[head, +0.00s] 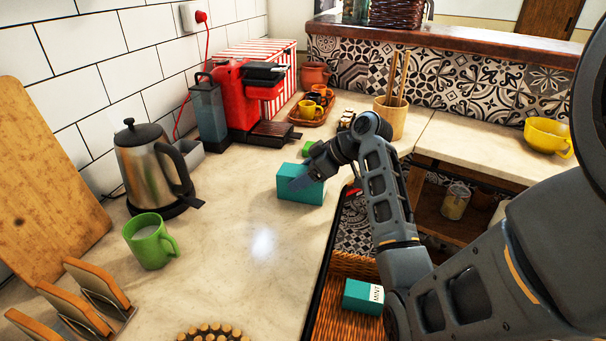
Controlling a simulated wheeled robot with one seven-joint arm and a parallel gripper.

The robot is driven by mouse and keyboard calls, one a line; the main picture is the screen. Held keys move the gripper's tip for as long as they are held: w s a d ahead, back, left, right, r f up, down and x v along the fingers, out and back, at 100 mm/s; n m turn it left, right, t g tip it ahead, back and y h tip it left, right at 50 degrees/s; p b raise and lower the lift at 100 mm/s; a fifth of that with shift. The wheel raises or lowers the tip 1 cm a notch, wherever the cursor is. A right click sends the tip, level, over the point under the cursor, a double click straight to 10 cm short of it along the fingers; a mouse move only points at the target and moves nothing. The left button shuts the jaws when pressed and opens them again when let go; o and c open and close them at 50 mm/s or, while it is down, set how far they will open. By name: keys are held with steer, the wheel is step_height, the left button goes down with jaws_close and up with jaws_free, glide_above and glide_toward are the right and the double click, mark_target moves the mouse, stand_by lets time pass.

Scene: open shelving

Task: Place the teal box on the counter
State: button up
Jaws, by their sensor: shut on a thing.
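A teal box (288,193) is at the right part of the pale counter (235,215), near its edge. The far side of the box and the other finger are hidden. The box looks level; I cannot tell whether its underside touches the counter or is slightly above it. A second teal box (360,296) with a white label lies lower down, in a wicker basket (345,265) beside the counter.
A steel kettle (147,165), a green mug (149,243) and a toast rack (95,290) stand on the left. A red coffee machine (240,97) and a cup tray (312,112) are behind. A small green item (307,148) sits just behind the box. The counter's middle is clear.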

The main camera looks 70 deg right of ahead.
steer(key=shift+f, duration=0.15)
steer(key=o, duration=1)
steer(key=shift+o, duration=0.2)
steer(key=shift+r, duration=0.25)
steer(key=b+v, duration=0.1)
steer(key=v, duration=1.1)
steer(key=shift+f, duration=0.1)
